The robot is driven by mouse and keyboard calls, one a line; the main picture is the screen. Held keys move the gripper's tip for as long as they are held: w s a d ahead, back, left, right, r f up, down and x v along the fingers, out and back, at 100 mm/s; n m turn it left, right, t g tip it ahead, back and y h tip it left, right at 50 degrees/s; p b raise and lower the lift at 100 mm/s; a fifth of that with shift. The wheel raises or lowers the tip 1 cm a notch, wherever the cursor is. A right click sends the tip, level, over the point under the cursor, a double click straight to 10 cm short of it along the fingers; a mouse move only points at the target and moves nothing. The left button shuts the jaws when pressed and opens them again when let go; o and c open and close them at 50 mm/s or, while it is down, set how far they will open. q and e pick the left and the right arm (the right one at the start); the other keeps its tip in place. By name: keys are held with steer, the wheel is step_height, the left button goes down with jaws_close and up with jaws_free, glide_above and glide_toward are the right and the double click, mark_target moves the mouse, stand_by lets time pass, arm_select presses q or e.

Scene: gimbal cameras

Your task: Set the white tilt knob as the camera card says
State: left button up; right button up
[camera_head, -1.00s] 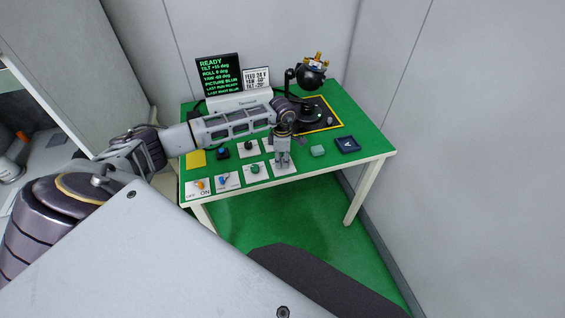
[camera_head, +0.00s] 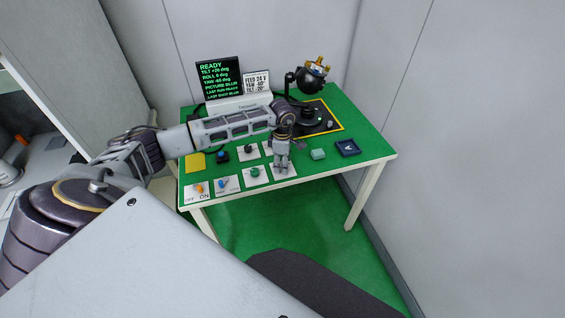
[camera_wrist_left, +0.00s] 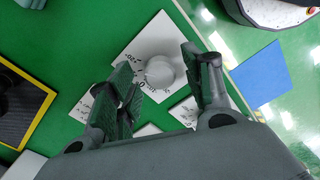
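The white tilt knob (camera_wrist_left: 160,72) sits on a white square plate (camera_wrist_left: 138,50) with a printed scale, in the left wrist view. In the head view my left gripper (camera_head: 282,170) is over that plate and hides the knob. In the left wrist view my left gripper (camera_wrist_left: 160,78) is open, one finger on each side of the knob, with visible gaps. The camera card (camera_head: 256,83) seems to read feed 24 V, yaw -60°, tilt -20°. The screen (camera_head: 219,78) shows READY, tilt about +20 deg, roll 0, yaw -60, picture blur. My right gripper is out of view.
The gimbal camera (camera_head: 311,79) stands at the back right on a yellow-edged black pad. A grey-green block (camera_head: 318,154) and dark blue tray (camera_head: 348,147) lie right.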

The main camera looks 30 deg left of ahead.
arm_select(q)
step_height(320, 180, up, 12)
stand_by(1.1)
steer(key=shift+d, duration=0.1)
stand_by(0.4)
